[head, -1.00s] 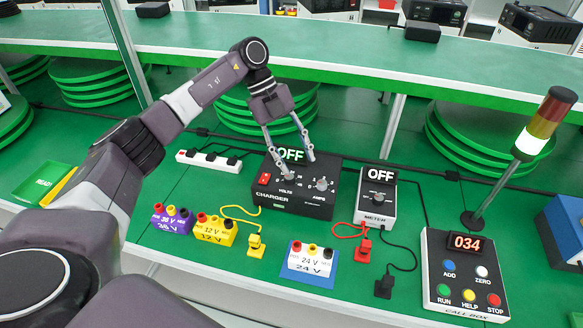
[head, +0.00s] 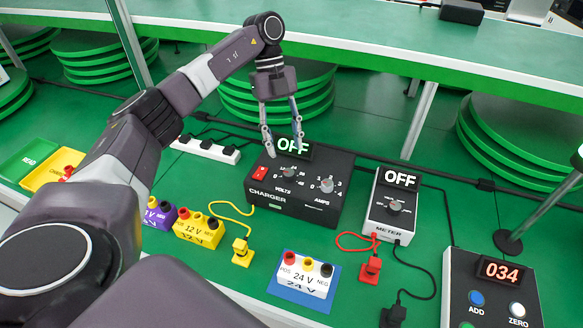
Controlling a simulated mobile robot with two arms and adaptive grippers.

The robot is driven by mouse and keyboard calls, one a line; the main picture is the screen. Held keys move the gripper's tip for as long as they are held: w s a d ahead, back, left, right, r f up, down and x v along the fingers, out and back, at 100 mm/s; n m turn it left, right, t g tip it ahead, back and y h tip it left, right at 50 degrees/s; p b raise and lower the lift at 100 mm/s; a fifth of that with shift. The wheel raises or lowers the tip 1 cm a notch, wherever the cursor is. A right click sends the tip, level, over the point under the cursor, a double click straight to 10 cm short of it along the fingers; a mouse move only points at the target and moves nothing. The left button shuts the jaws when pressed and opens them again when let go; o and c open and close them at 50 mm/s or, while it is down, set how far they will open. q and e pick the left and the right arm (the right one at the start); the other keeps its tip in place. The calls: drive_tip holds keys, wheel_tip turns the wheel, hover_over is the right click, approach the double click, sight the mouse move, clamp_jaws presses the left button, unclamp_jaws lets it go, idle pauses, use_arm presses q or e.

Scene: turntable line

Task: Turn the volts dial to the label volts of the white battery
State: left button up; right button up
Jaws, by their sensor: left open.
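The black charger (head: 325,208) stands on the green table with its display reading OFF. Its volts dial (head: 289,173) is the left of two knobs; I cannot read the exact setting of its pointer. The white battery (head: 304,277), labelled 24 V, sits on a blue mat in front of the charger. My left gripper (head: 284,151) is open, pointing down, with its fingers spread behind and above the volts dial. It holds nothing, and the dial appears clear of the fingers. My right gripper is not in view.
A yellow 12 V battery (head: 199,231) and a purple battery (head: 160,214) stand at left. The amps dial (head: 327,185) is right of the volts dial. The meter (head: 390,215), reading OFF, and call box (head: 460,290) stand at right. A power strip (head: 205,150) lies behind.

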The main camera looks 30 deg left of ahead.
sight(289, 172)
use_arm(q)
drive_tip(key=x, duration=0.4)
drive_tip(key=p+x, duration=0.1)
drive_tip(key=x, duration=0.1)
drive_tip(key=shift+s+d+f, duration=0.15)
drive_tip(key=shift+s+f, duration=0.15)
drive_tip(key=shift+s, duration=0.05)
drive_tip(key=shift+c, duration=0.4)
drive_tip(key=c, duration=1.1)
